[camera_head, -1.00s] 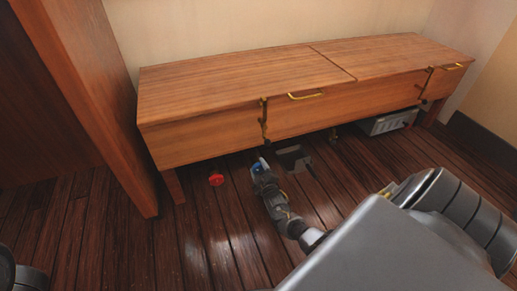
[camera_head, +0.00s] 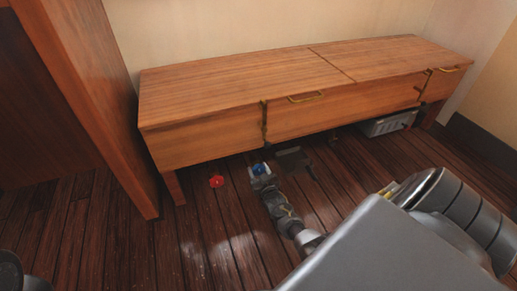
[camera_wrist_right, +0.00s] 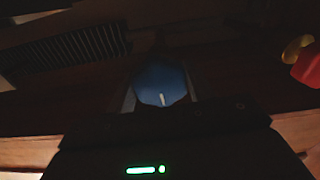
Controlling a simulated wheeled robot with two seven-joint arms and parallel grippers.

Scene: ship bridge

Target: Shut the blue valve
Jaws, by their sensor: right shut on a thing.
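The blue valve (camera_head: 258,169) is a small round handle low under the wooden bench. My right gripper (camera_head: 261,174) reaches in along the floor, shut on the valve's handle. In the right wrist view the blue handle (camera_wrist_right: 161,84) sits between the fingers of the right gripper (camera_wrist_right: 160,95), with a short pale mark on its face. The pipe behind the handle is hidden. My left gripper does not show in the head view.
A red valve (camera_head: 216,181) stands left of the blue one; it also shows in the right wrist view (camera_wrist_right: 308,66). The wooden bench (camera_head: 210,135) hangs over the valves. A grey box (camera_head: 386,124) sits under its right end. Open plank floor lies in front.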

